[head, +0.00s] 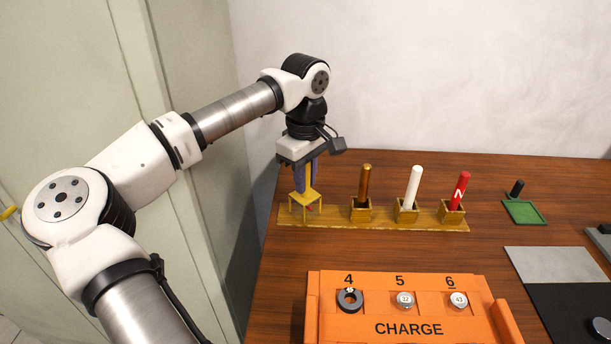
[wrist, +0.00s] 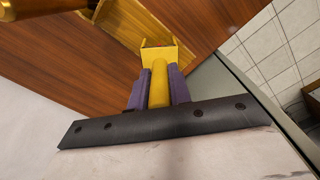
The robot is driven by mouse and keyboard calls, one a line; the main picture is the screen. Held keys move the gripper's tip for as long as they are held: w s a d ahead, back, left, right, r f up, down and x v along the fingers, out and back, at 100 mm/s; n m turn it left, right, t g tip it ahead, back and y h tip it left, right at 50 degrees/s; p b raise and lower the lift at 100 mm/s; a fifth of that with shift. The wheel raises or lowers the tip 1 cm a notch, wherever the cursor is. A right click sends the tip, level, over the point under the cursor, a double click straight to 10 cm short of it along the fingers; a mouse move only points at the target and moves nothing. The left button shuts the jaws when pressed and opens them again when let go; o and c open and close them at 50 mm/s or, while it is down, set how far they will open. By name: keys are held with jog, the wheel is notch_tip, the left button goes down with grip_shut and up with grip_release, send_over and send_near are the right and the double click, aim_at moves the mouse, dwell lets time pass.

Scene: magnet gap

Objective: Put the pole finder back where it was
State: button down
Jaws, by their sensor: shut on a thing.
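The pole finder (head: 306,201) is a yellow post on a small legged yellow frame, with a bit of red low inside it. My gripper (head: 307,178) is shut on its post from above, one purple finger on each side. The finder is upright over the left end of a long yellowish rack (head: 335,217). I cannot tell whether its feet touch the rack. In the wrist view the yellow post of the pole finder (wrist: 159,85) runs between the purple fingers of my gripper (wrist: 158,88), with its square frame beyond. The rack's surface directly under the frame is partly hidden.
The rack also holds a brown rod (head: 366,184), a white rod (head: 413,186) and a red rod marked N (head: 460,189) in square holders. An orange CHARGE tray (head: 405,309) with round pieces stands in front. A green pad (head: 525,212) lies at right. Bare wood separates rack and tray.

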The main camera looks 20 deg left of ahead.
jog(key=shift+f, duration=0.1)
jog(key=c, duration=1.3)
grip_release()
notch_tip(320, 180, up, 12)
jog(key=shift+r, duration=0.15)
